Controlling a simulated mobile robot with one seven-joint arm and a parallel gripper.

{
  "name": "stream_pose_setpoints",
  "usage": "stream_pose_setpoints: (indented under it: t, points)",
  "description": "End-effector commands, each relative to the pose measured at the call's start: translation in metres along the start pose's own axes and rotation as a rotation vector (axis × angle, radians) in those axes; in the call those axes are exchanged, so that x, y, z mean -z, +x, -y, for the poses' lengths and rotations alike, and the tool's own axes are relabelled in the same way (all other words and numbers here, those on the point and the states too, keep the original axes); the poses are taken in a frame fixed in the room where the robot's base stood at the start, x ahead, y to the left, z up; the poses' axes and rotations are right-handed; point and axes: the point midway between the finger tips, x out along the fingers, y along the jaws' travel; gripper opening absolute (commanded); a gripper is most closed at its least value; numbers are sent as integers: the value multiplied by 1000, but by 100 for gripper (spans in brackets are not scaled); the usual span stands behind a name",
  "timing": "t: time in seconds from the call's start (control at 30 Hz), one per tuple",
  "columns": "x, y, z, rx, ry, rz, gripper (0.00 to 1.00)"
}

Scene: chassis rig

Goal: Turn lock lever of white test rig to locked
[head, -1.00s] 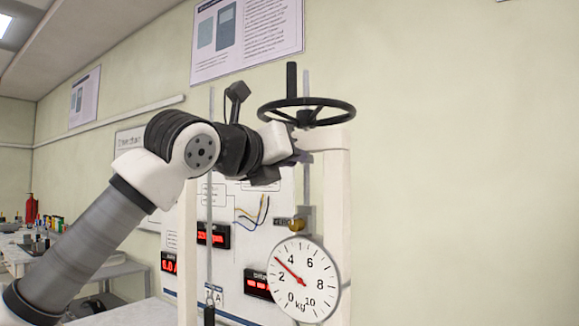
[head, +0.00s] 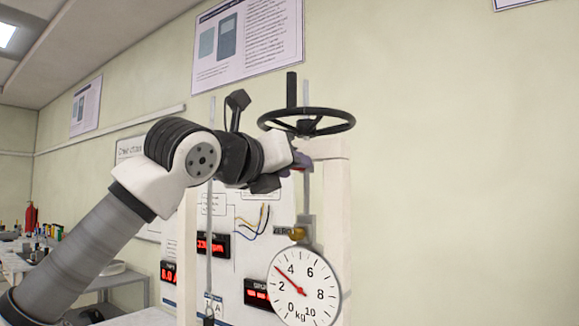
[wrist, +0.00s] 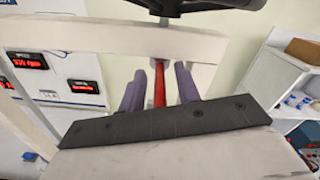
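The white test rig has a pale upright frame (head: 336,215) with a black handwheel (head: 306,121) on top. My gripper (head: 306,158) is at the frame's top, just below the handwheel. In the wrist view my gripper (wrist: 158,76) has its two purple fingers apart. A red bar (wrist: 159,86), seemingly the lock lever, stands between them, with a gap visible on both sides. Its upper end meets the white crossbar (wrist: 110,40).
A round kg dial (head: 304,287) hangs below the crossbar, under a brass-coloured part (head: 297,233). A panel with red displays (head: 213,243) stands behind. The handwheel is close above my gripper. Open wall lies to the right.

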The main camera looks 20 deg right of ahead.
Motion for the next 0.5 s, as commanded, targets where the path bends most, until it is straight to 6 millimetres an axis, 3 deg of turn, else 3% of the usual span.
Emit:
stream_pose_setpoints:
  t: [0.17, 0.5]
  points:
    - [2, -24, -2, -3, 1, 2, 33]
    - [2, -101, -2, -3, 1, 4, 33]
